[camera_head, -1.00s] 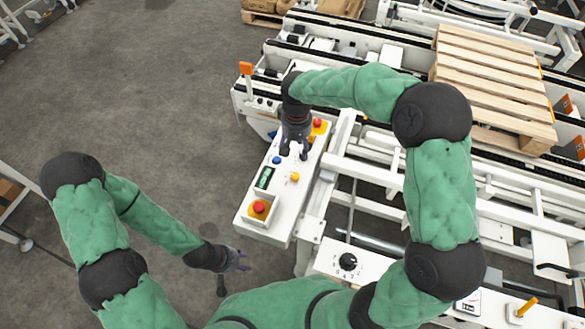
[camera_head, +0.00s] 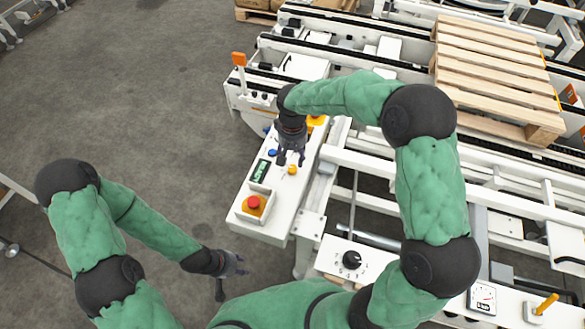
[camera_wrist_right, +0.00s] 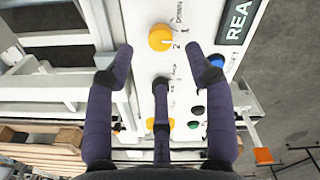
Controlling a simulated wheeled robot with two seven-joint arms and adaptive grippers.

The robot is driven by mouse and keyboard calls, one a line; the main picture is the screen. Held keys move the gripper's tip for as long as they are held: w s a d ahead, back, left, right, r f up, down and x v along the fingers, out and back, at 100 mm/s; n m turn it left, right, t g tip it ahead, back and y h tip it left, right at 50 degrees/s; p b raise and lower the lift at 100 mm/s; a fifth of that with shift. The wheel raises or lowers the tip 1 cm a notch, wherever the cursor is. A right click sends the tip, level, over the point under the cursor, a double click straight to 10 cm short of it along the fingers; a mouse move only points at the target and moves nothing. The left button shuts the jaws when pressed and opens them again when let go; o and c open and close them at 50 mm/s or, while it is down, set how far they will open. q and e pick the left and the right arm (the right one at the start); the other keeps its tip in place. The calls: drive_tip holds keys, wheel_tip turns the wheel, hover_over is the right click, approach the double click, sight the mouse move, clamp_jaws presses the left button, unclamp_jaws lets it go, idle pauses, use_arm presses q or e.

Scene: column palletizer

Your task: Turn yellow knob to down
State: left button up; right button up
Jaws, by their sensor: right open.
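The yellow knob (camera_head: 292,170) is on the white control panel (camera_head: 240,208), just below my right gripper (camera_head: 291,156) in the head view. In the right wrist view the yellow knob (camera_wrist_right: 161,38) shows near the top, with marks 1 and 2 beside it; I cannot tell exactly which way it points. My right gripper (camera_wrist_right: 163,68) is open and empty, its fingers spread on either side of the line to the knob, not touching it. My left gripper (camera_head: 236,264) hangs at the lower middle, empty, with its fingers apart.
A red button (camera_head: 253,203) on a yellow base is at the panel's near end, beside a green display (camera_head: 260,170). A blue button (camera_wrist_right: 218,62) is near one right finger. A black dial (camera_head: 351,260) is on another panel. Conveyor rails and a wooden pallet (camera_head: 490,75) lie right.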

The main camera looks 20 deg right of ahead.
sight(293, 168)
wheel_tip(293, 168, down, 6)
drive_tip(key=shift+f+b, duration=0.25)
drive_tip(key=shift+b, duration=0.65)
clamp_jaws()
